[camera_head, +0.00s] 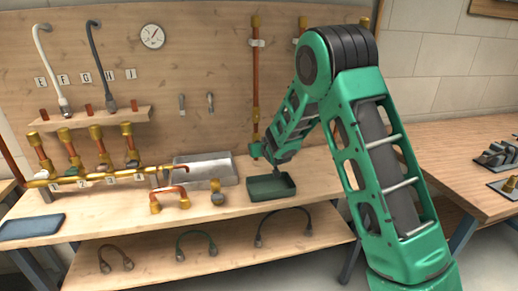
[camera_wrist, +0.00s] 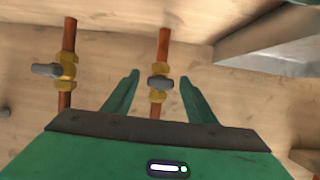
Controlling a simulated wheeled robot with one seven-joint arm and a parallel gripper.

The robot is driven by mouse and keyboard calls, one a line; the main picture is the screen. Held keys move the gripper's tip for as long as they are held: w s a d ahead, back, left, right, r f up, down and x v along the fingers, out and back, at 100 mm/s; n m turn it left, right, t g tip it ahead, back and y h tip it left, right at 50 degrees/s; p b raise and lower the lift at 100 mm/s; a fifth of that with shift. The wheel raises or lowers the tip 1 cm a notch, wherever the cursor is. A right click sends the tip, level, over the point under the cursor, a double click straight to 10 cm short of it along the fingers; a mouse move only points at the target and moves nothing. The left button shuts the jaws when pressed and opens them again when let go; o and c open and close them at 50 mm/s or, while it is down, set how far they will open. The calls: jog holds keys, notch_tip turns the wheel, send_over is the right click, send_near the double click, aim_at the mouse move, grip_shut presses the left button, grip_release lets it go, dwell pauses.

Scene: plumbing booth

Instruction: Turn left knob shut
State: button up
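My gripper (camera_wrist: 159,77) is open, with one green finger on each side of a copper pipe (camera_wrist: 164,45). On that pipe, a brass valve with a small grey knob (camera_wrist: 160,83) sits between the fingers, with a gap on both sides. A second pipe has a brass valve with a grey knob (camera_wrist: 46,70) lying crosswise, outside the fingers. The wrist view looks turned over, so the knob between my fingers is the left one.
A silver tray (camera_head: 232,168) is left of my gripper, and it also shows in the wrist view (camera_wrist: 270,45). A dark green bin (camera_head: 271,188) stands just below it on the bench. A brass manifold (camera_head: 90,178) with several valves is at the left.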

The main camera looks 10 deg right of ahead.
jog(key=v, duration=1)
jog(key=shift+s, duration=0.3)
jog(key=shift+r, duration=0.1)
jog(key=s+d+r+m+g+h, duration=0.25)
jog(key=s+d+g, duration=0.45)
jog(key=s+d, duration=1.25)
jog(key=s+a+m+g+y, duration=0.2)
jog(key=s+g, duration=0.4)
jog(key=s, duration=2.6)
jog(key=shift+a+m+g+y, duration=0.2)
jog(key=shift+m+g+y, duration=0.15)
jog(key=shift+m, duration=0.5)
jog(key=shift+r, duration=0.15)
